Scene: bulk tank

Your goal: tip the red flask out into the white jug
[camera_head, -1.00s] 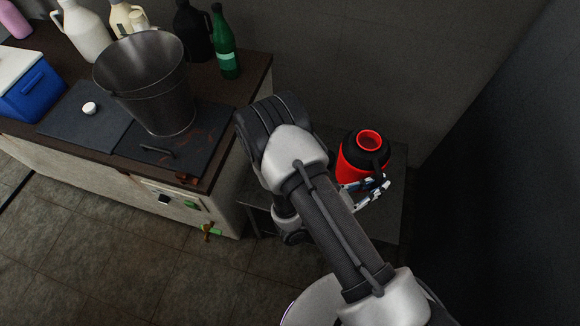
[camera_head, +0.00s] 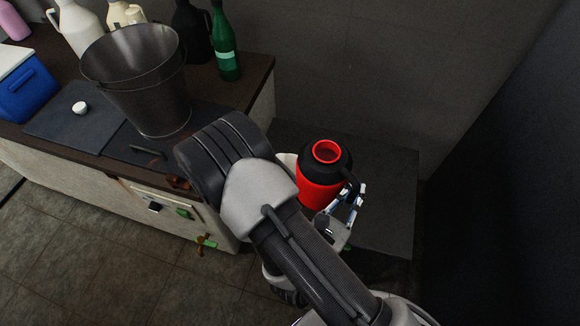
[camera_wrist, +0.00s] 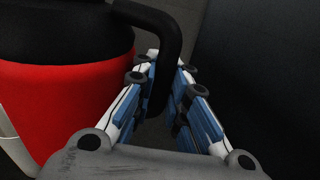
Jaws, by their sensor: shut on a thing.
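The red flask (camera_head: 319,188) has a black shoulder, a black handle and an open mouth with a red rim. It is upright, over or on the low grey table right of the counter. My gripper (camera_head: 352,198) is at its right side, shut on the black handle; the wrist view shows the handle between the fingers (camera_wrist: 168,72). A pale white thing (camera_head: 287,161), perhaps the white jug, shows just left of the flask, mostly hidden by my arm and the flask. A white handled container (camera_head: 82,30) also stands at the back left of the counter.
A large metal bucket (camera_head: 145,90) stands on the counter, left of my arm. A green bottle (camera_head: 224,45), dark and cream containers and a blue cooler (camera_head: 27,90) are also there. The low table (camera_head: 390,215) is bare at right, beside the walls.

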